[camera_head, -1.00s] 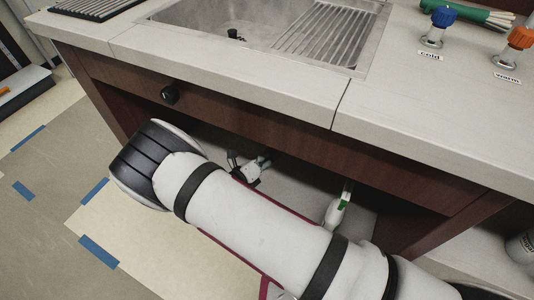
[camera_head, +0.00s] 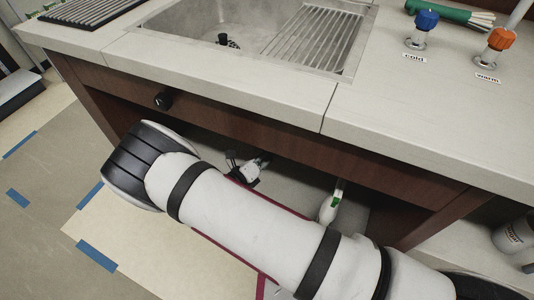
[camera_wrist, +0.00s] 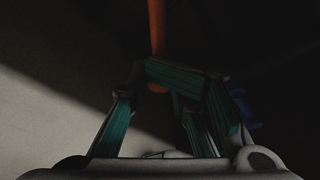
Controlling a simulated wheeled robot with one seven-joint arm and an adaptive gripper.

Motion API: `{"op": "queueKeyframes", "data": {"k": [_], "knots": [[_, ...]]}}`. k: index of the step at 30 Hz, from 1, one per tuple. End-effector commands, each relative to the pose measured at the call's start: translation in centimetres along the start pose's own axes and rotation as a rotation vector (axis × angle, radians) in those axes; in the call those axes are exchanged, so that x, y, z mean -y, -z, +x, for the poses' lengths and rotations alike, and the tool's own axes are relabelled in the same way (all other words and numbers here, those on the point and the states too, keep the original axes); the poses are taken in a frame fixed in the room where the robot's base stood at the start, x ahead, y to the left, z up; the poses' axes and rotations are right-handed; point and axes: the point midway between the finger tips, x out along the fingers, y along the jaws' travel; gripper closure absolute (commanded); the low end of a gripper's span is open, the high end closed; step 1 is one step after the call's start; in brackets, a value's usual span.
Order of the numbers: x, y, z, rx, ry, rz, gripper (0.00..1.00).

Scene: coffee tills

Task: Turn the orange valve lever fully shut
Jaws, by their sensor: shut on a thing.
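The orange valve lever (camera_wrist: 157,30) shows in the wrist view as a narrow upright bar entering from the top edge. Its rounded lower end reaches between the teal-padded fingers of my gripper (camera_wrist: 165,88). A finger pad partly covers that end, and the gripper is shut on it. The valve body is not visible, and the dark makes the exact contact hard to see. In the head view, part of my gripper (camera_head: 246,170) shows under the counter, beyond my white arm. The lever is hidden in that view.
A small blue part (camera_wrist: 240,105) shows dimly right of the fingers. A white-and-green bottle (camera_head: 332,203) stands under the counter, right of my gripper. Blue and orange tap knobs are on top.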

Motion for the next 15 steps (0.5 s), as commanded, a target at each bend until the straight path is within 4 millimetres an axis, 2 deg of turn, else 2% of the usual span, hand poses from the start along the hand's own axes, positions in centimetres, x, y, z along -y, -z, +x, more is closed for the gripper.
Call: {"op": "queueKeyframes", "data": {"k": [15], "knots": [[2.3,-0.6,-0.1,0.002,0.001,0.001,0.96]]}}
